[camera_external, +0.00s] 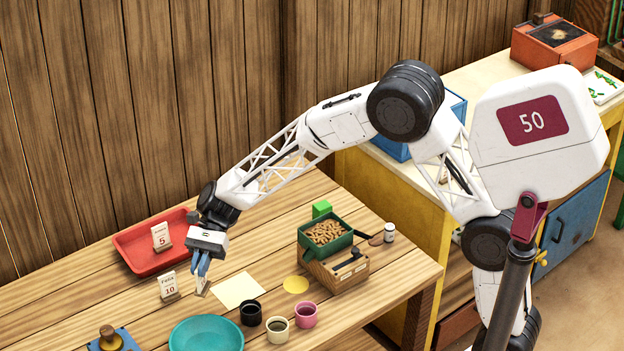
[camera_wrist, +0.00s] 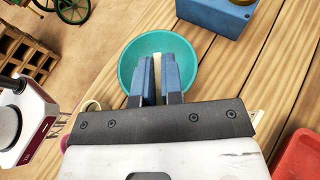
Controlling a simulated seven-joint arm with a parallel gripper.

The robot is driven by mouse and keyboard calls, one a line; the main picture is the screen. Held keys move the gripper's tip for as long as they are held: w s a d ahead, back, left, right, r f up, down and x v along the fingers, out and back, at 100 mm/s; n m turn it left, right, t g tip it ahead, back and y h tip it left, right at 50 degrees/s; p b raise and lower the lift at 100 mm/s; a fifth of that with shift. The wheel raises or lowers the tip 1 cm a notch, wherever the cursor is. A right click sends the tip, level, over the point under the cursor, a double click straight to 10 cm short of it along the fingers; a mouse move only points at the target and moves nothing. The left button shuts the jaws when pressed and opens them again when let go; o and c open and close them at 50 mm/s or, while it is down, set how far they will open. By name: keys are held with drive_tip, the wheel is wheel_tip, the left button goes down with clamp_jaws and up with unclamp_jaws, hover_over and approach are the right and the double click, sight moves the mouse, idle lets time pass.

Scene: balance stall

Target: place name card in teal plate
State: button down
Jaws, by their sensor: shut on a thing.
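My gripper (camera_external: 201,268) points down above the wooden table, with its blue fingers shut on a small cream name card (camera_external: 203,287). In the wrist view, the card (camera_wrist: 157,68) is a thin pale edge between the two fingers (camera_wrist: 157,75). The teal plate (camera_external: 206,333) is a round, bowl-like dish at the front edge of the picture, nearer the camera than my gripper. In the wrist view, the teal plate (camera_wrist: 128,72) lies beyond the fingertips, partly hidden by them. The held card's writing cannot be read.
Two other cards stand nearby: one marked 10 (camera_external: 168,286) and one marked 5 (camera_external: 161,237) on the red tray (camera_external: 130,252). Black (camera_external: 251,313), cream (camera_external: 277,329) and pink (camera_external: 306,315) cups stand right of the plate. A blue block (camera_external: 112,342) is at left.

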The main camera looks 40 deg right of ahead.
drive_tip(key=s+a+n+g+h, duration=0.1)
drive_tip(key=s+a, duration=0.5)
drive_tip(key=s, duration=0.2)
drive_tip(key=shift+s+r+n+g, duration=0.2)
drive_tip(key=shift+s+n+g, duration=0.1)
drive_tip(key=shift+f, duration=0.15)
drive_tip(key=shift+f, duration=5.35)
drive_tip(key=shift+d, duration=0.1)
drive_tip(key=c, duration=1.2)
unclamp_jaws()
drive_tip(key=shift+o, duration=0.2)
